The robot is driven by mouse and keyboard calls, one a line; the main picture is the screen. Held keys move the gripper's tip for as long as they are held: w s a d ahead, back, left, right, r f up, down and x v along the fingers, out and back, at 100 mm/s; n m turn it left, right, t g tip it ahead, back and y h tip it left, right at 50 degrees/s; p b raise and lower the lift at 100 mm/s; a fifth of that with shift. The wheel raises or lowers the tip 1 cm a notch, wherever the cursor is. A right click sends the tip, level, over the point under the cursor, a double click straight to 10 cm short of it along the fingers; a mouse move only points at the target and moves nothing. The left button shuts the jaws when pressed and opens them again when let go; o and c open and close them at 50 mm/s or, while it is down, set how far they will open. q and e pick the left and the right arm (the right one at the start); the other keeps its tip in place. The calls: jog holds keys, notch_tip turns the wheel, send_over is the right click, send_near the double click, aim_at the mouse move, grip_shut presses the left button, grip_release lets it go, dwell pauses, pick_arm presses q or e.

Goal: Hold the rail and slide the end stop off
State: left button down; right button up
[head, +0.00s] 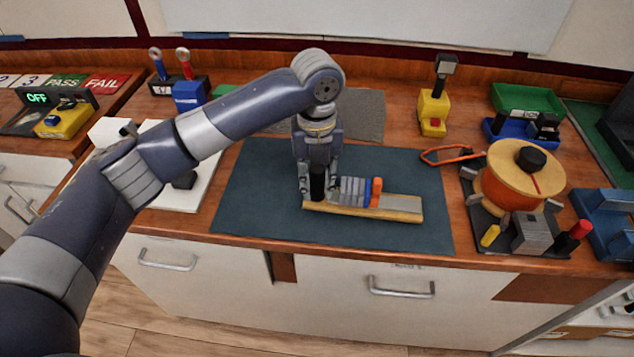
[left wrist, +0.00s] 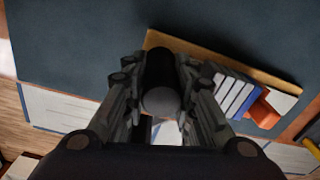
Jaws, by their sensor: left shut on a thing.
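The rail (head: 402,208) lies on a wooden base on the dark mat, with its right part bare. My left gripper (head: 317,192) points down at the rail's left end, shut on an upright black post (left wrist: 161,80). The post's foot is partly hidden by the fingers. My right gripper is in neither view.
The dark mat (head: 265,205) is clear around the rail. An orange spool (head: 515,190) on a stand and an orange cable loop stand to the right. A yellow block device (head: 433,112) stands behind. A white board lies left, partly under my arm.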

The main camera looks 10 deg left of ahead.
pick_arm(q)
jog(key=shift+w+a+f, duration=0.1)
jog(key=shift+w+f, duration=0.05)
jog(key=shift+w, duration=0.45)
jog(key=shift+w+f, duration=0.1)
jog(key=shift+w, duration=0.45)
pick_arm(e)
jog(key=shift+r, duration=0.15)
pick_arm(q)
jog(key=shift+p, duration=0.65)
jog(key=shift+f, duration=0.1)
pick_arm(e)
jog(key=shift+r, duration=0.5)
pick_arm(q)
jog(key=shift+s+f+p, duration=0.1)
jog(key=shift+f+p, duration=0.15)
jog(key=shift+p, duration=0.05)
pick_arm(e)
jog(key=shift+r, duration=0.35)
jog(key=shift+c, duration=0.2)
